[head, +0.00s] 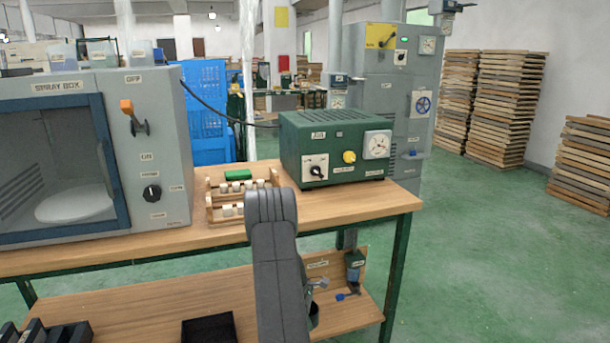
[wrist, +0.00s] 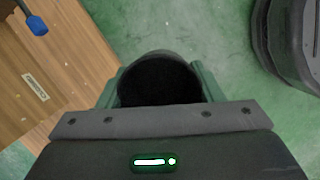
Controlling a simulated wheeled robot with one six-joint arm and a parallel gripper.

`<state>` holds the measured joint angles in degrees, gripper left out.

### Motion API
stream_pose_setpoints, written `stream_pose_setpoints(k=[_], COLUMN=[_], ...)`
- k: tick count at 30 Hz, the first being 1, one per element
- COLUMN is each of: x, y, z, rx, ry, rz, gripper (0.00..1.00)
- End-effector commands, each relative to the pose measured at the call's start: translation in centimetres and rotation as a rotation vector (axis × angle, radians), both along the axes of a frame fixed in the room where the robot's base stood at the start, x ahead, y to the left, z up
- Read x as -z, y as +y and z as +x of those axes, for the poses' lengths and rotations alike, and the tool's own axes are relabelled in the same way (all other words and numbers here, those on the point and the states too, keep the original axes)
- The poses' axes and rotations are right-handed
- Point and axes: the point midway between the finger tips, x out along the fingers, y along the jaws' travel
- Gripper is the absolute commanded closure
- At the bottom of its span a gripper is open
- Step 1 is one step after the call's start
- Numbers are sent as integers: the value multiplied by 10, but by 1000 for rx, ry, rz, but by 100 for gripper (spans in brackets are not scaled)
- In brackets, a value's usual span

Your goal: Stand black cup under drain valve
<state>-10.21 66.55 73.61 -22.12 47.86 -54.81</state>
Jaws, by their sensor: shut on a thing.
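The black cup (wrist: 160,82) is in the wrist view, its dark round opening facing the camera. My gripper (wrist: 158,76) is shut on it, with a greenish finger on each side. In the head view my arm hides most of the gripper and the cup. The drain valve (head: 353,266) hangs below the right part of the bench top, with a blue lever (head: 347,296) low on it. The blue lever also shows in the wrist view (wrist: 37,25), at the upper left, apart from the cup.
The lower shelf (head: 150,300) carries a black open bin (head: 208,328). The bench top (head: 350,208) holds a spray box (head: 160,190), a wooden rack (head: 215,215) and a green control unit (head: 310,152). Green floor is open to the right.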

Motion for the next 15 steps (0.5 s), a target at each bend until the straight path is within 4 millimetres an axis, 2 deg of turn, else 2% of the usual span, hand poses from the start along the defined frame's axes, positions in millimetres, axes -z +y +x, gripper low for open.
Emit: stream_pose_setpoints(k=[1,15], x=[-26,-151], y=[-1,2], z=[-5,-58], rx=[69,764], ry=[0,-1], rz=[0,1], gripper=[62,62])
